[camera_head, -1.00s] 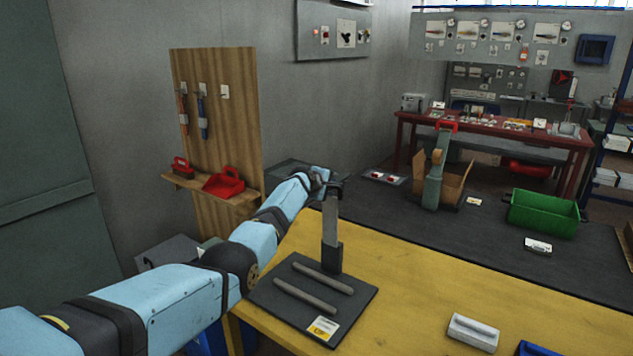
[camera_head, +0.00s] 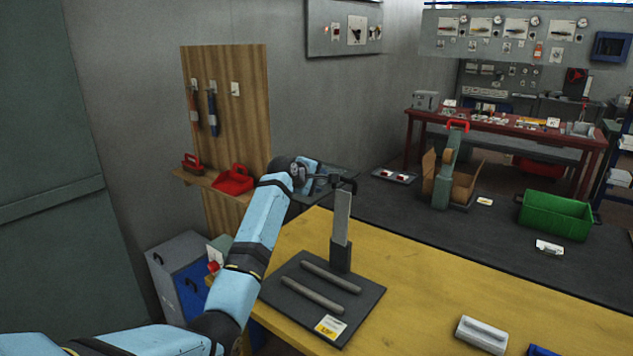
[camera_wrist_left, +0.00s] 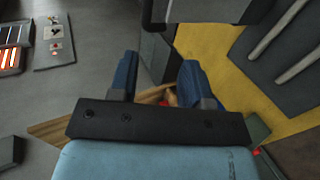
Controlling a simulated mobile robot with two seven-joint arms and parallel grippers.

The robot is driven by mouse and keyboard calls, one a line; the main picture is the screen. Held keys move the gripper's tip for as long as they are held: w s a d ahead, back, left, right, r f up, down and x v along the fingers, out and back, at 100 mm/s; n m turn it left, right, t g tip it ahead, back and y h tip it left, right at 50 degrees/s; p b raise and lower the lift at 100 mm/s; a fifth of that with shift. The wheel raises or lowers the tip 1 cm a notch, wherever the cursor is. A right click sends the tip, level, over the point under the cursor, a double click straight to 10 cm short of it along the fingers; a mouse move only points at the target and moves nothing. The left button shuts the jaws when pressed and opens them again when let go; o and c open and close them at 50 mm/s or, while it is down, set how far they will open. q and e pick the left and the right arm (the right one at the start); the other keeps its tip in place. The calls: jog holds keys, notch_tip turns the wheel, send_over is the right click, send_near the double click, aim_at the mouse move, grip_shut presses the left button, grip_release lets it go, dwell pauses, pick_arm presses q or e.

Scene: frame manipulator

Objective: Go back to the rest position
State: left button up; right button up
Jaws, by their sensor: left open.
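My left arm (camera_head: 262,225) reaches in from the lower left, its elbow bent. My left gripper (camera_head: 316,180) is partly hidden behind the wrist, just left of the upright post (camera_head: 342,218) and apart from it. In the left wrist view its two blue fingers (camera_wrist_left: 157,75) are spread, with nothing held between them. The post stands at the back of a dark base plate (camera_head: 325,290) with two grey rods, which lies on the yellow table (camera_head: 410,275). The plate also shows at the upper right of the wrist view (camera_wrist_left: 275,68). My right gripper is not in view.
A wooden tool panel (camera_head: 232,120) with a shelf and red items is at the left wall. Grey and blue cabinets (camera_head: 180,265) stand below it. A green bin (camera_head: 556,217) and a grey-green stand (camera_head: 445,170) are on the dark table behind. A pale block (camera_head: 482,335) lies at front right.

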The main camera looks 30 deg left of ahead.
pick_arm(q)
jog(key=shift+s+r, duration=0.15)
jog(key=shift+s, duration=0.05)
dwell(0.4)
jog(key=s+d+f+m, duration=0.35)
jog(key=s+f, duration=0.25)
jog(key=f, duration=0.3)
jog(key=s+d+f+m+g, duration=0.1)
jog(key=s+d+f+m, duration=0.2)
jog(key=s+d+f, duration=0.5)
jog(key=s+d+f+m, duration=0.1)
jog(key=s+f+m, duration=0.35)
jog(key=f, duration=0.65)
jog(key=s+d+f+m, duration=0.2)
jog(key=s+d, duration=0.3)
jog(key=s, duration=0.5)
jog(key=s+d+f+m+h, duration=0.1)
jog(key=s+d+f+m, duration=0.2)
jog(key=s, duration=0.8)
jog(key=s+d+f+m+h, duration=0.1)
jog(key=s+d+f+m, duration=0.2)
jog(key=s+d, duration=0.4)
jog(key=s+m, duration=0.1)
jog(key=s, duration=0.3)
jog(key=shift+d, duration=0.4)
